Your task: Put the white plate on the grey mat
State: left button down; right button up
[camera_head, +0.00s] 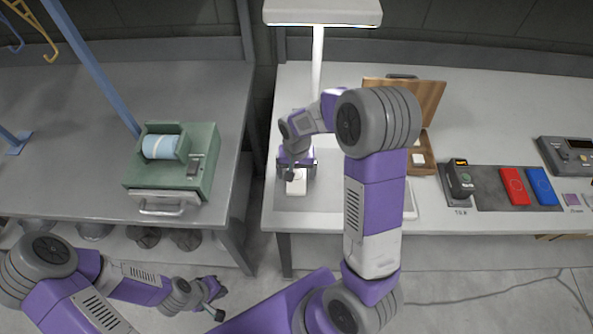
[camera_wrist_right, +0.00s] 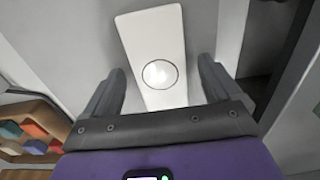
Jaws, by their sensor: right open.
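The white plate (camera_head: 296,186) is a flat rectangle lying at the left part of the right-hand table, under my right gripper (camera_head: 297,172). In the right wrist view the plate (camera_wrist_right: 150,30) shows a thin dark ring and runs between the two fingers. My right gripper (camera_wrist_right: 161,72) is open there, its fingers on either side of the plate with gaps. A faint grey mat (camera_head: 291,203) shows around the plate; its edges are partly hidden by my gripper. My left gripper (camera_head: 217,303) hangs low at the left, away from the tables; its jaws are too small to read.
A red plate (camera_head: 514,186) and a blue plate (camera_head: 542,186) lie on a dark pad at the right. An open wooden box (camera_head: 420,160) stands behind my right arm. A lamp post (camera_head: 318,60) rises behind my gripper. A green machine (camera_head: 172,160) is on the left table.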

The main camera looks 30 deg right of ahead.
notch_tip(320, 180, up, 8)
jog(key=shift+f+p, duration=0.2)
jog(key=shift+p, duration=0.7)
